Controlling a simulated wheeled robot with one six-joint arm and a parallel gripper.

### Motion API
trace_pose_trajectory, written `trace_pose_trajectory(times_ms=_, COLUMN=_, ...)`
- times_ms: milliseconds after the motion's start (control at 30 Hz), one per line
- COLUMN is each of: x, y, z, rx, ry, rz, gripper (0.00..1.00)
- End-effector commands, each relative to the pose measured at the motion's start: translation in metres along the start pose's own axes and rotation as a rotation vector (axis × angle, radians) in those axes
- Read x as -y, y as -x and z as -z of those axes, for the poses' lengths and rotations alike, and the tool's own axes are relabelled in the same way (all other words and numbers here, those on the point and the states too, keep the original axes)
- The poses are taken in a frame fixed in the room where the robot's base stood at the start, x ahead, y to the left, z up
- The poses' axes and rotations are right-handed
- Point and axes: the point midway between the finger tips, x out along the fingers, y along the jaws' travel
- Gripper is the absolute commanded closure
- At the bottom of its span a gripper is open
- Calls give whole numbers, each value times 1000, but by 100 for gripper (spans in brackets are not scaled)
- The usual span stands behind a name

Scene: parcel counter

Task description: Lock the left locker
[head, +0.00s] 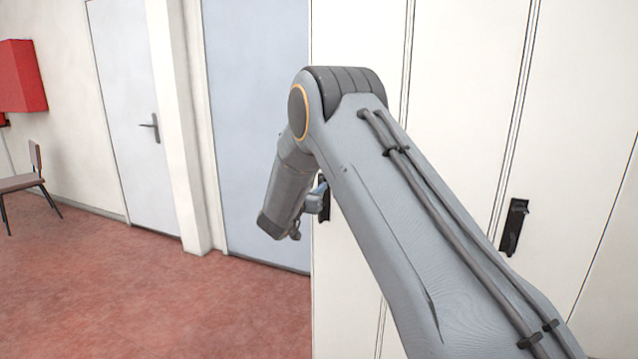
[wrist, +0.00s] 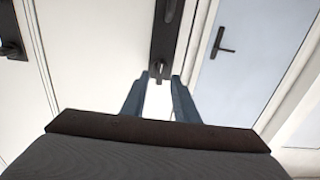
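The left locker (head: 355,265) is a white door at the near end of the locker row, partly hidden by my arm in the head view. Its dark lock plate (wrist: 166,40) shows at the top middle of the wrist view, with a small dark knob or key (wrist: 158,69) at its end. My gripper (wrist: 159,77) has two blue-grey fingers spread apart, with the knob just past and between their tips. I see gaps on both sides of it. In the head view my gripper (head: 318,200) is close to the plate, mostly hidden. How the lock is turned I cannot tell.
Another white locker door to the right has a dark handle plate (head: 513,226). A pale blue door (head: 255,120) stands to the left, and a white door (head: 125,100) beyond it. A chair (head: 25,182) and red box (head: 20,77) are far left. The red floor (head: 150,290) is clear.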

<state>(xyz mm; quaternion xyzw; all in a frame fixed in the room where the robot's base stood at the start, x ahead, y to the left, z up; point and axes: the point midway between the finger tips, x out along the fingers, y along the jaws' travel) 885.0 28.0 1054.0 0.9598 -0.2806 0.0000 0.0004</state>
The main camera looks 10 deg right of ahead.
Motion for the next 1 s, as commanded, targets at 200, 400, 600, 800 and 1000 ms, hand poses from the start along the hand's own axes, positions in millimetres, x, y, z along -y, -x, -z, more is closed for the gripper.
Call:
trace_pose_trajectory(times_ms=200, x=0, y=-25, z=0, rx=0, ry=-1, rz=0, gripper=73)
trace_pose_trajectory(times_ms=400, x=0, y=-32, z=0, rx=0, ry=0, rz=0, gripper=73)
trace_pose_trajectory(times_ms=600, x=0, y=-31, z=0, rx=0, ry=0, rz=1, gripper=78)
trace_pose_trajectory(times_ms=800, x=0, y=-31, z=0, rx=0, ry=-1, rz=1, gripper=100)
trace_pose_trajectory(times_ms=1000, x=0, y=-31, z=0, rx=0, ry=8, rz=1, gripper=100)
